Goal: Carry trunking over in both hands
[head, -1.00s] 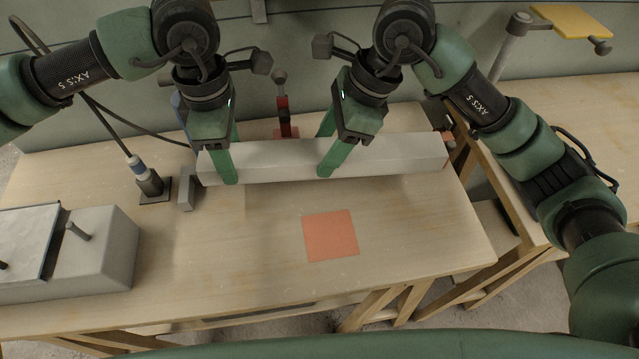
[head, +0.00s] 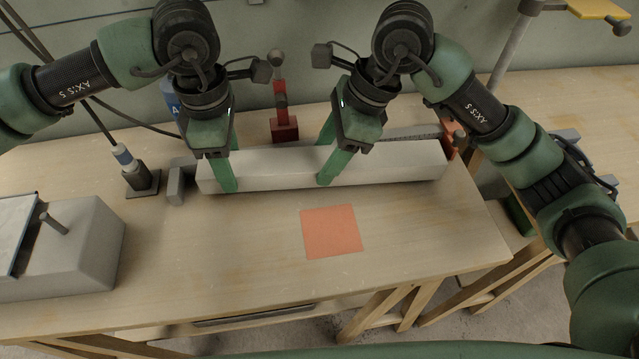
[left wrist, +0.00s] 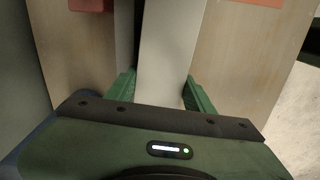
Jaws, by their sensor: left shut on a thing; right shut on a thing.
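The trunking (head: 275,168) is a long, pale grey square bar lying left to right across the far part of the bench in the head view. My left gripper (head: 228,188) is shut on it near its left end. My right gripper (head: 328,180) is shut on it a little right of its middle. In the left wrist view the trunking (left wrist: 168,50) runs between the green fingers of my left gripper (left wrist: 168,92). I cannot tell whether its underside touches the bench.
An orange square (head: 331,231) lies on the bench (head: 230,260) in front of the trunking. A grey box (head: 85,245) stands at the left. A red stand (head: 284,128) is behind the trunking, and a grey block (head: 176,183) is near its left end. The front middle is clear.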

